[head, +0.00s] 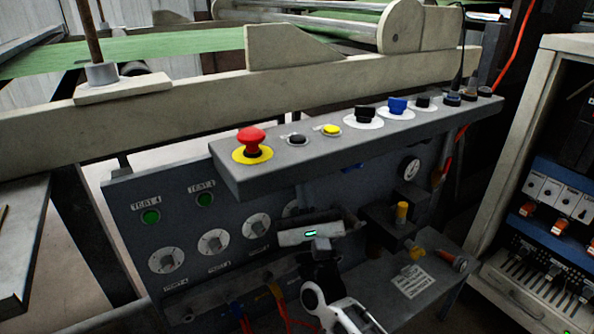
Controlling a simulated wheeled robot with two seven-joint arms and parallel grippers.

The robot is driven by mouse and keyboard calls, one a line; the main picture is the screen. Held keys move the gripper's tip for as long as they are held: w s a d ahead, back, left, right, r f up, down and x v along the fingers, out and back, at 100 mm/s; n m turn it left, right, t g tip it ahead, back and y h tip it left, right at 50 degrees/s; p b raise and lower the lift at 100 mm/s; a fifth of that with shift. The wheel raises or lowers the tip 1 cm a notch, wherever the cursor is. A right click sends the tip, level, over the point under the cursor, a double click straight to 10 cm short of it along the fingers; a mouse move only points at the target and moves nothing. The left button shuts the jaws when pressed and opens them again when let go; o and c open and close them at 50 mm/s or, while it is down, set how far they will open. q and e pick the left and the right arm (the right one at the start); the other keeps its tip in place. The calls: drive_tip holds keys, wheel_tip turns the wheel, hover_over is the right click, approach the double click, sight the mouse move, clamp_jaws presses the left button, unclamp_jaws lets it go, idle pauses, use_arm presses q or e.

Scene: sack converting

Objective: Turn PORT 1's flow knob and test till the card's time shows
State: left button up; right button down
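The grey lower panel (185,226) carries a row of white-faced knobs, including a left one (166,260), a middle one (214,243) and a right one (256,226). A further knob (290,208) is partly hidden behind my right gripper. The port labels are too blurred to tell which is PORT 1. Two green test buttons, left (150,216) and right (205,200), sit above the row. A white printed card (412,280) lies on the lower right ledge, its text unreadable. My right gripper (318,224), with a green light, is close to the panel; its fingers are hidden. My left gripper is out of view.
An overhanging control shelf (290,160) carries a red emergency button (251,140) and several knobs. A gauge (411,168) and a yellow-topped fitting (402,212) stand at the right. Coloured hoses (278,300) run below the panel. An open cabinet (530,200) is far right.

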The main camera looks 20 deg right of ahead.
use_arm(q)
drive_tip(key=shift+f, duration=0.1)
use_arm(e)
drive_tip(key=shift+s, duration=0.1)
drive_tip(key=shift+s+d, duration=0.1)
drive_tip(key=shift+s, duration=0.65)
use_arm(q)
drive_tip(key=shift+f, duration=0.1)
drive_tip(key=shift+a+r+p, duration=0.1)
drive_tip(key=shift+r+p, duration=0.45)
drive_tip(key=shift+p, duration=0.4)
use_arm(e)
drive_tip(key=shift+s+d, duration=0.2)
drive_tip(key=shift+s, duration=1.05)
drive_tip(key=shift+s+d, duration=0.15)
drive_tip(key=shift+s, duration=1.05)
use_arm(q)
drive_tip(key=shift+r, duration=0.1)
